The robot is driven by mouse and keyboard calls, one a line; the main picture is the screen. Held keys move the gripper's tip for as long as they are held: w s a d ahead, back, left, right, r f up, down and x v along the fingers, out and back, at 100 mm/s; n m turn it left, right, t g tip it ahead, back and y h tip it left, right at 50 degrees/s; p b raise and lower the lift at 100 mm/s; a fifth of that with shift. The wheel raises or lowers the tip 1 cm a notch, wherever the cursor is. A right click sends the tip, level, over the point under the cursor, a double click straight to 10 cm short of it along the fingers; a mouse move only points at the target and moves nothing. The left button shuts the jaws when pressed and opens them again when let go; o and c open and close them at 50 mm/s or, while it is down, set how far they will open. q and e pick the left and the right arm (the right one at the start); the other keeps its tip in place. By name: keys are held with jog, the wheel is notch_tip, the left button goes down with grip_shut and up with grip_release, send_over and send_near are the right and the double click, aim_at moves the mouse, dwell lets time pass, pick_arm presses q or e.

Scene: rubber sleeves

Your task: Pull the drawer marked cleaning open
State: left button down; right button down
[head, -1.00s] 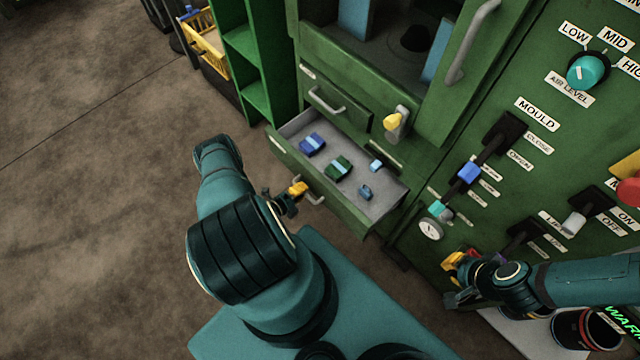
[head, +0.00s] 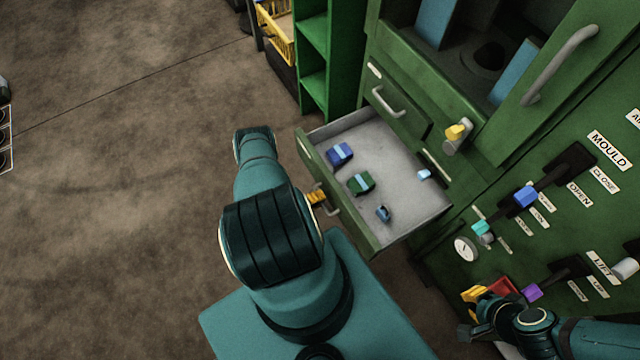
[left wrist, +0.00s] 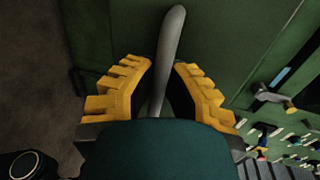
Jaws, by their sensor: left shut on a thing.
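A green drawer (head: 410,225) with a grey inside stands pulled well out of the green cabinet in the head view. Its front faces away, and I cannot read its marking. My left gripper (head: 317,197) is at the outer side of that front, partly hidden by my arm. In the left wrist view its yellow fingers (left wrist: 160,95) are on either side of a grey bar handle (left wrist: 172,40), shut on it. My right gripper (head: 474,294) is at the lower right, in front of the control panel and away from the drawer; its jaw state is unclear.
In the drawer lie a blue block (head: 340,154), a green block (head: 361,184) and small blue pieces. A closed drawer (head: 400,112) is above. The lever panel (head: 560,215) is at the right, green shelves (head: 313,60) behind.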

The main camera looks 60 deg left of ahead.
pick_arm(q)
jog(key=c, duration=1)
grip_release()
jog(key=v, duration=1.2)
jog(key=shift+s, duration=0.1)
